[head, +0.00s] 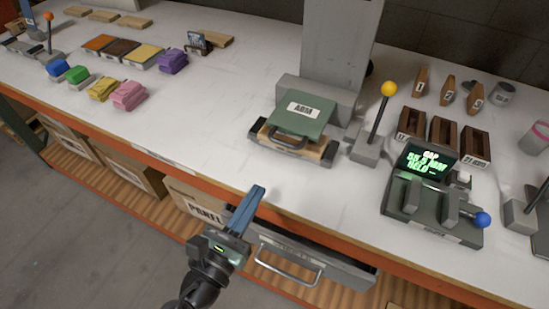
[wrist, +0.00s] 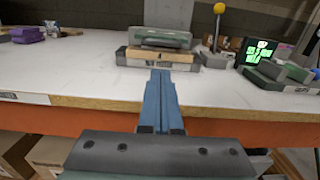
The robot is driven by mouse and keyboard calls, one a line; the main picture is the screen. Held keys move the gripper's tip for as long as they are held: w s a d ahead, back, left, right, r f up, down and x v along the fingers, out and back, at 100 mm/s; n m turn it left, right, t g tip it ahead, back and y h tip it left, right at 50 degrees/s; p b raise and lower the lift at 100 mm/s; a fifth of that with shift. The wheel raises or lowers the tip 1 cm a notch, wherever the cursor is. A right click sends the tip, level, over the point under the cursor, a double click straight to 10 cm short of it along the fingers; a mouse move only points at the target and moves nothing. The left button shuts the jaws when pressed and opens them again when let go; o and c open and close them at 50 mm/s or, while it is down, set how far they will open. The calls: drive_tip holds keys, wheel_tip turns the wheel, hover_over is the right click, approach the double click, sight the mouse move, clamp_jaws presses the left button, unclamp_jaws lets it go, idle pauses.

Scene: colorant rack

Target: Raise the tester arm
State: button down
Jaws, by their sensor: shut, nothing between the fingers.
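A tester (head: 290,140) stands at the table's front middle. Its green top arm (head: 303,116), with a white label and a dark front handle (head: 289,139), lies low and flat over a wooden-coloured base. The green arm also shows in the wrist view (wrist: 161,40), straight beyond my fingers. A lever with a yellow ball (head: 388,89) stands upright just right of the tester; the ball also shows in the wrist view (wrist: 219,8). My gripper (head: 258,190) has its blue fingers together, empty, in front of the table edge and apart from the tester. It also shows in the wrist view (wrist: 161,73).
A drawer (head: 318,262) with a bar handle juts out below the table, close to my gripper. A green device with a lit screen (head: 428,158) and a blue ball knob (head: 482,219) stands right. Coloured bundles (head: 128,95) lie left.

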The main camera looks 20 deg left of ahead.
drive_tip(key=w, duration=1)
drive_tip(key=shift+d+r, duration=0.15)
drive_tip(key=shift+r+p, duration=0.15)
drive_tip(key=shift+p, duration=0.3)
drive_tip(key=shift+r+p, duration=0.45)
drive_tip(key=shift+p, duration=0.4)
drive_tip(key=shift+g+p, duration=0.3)
drive_tip(key=shift+p, duration=0.05)
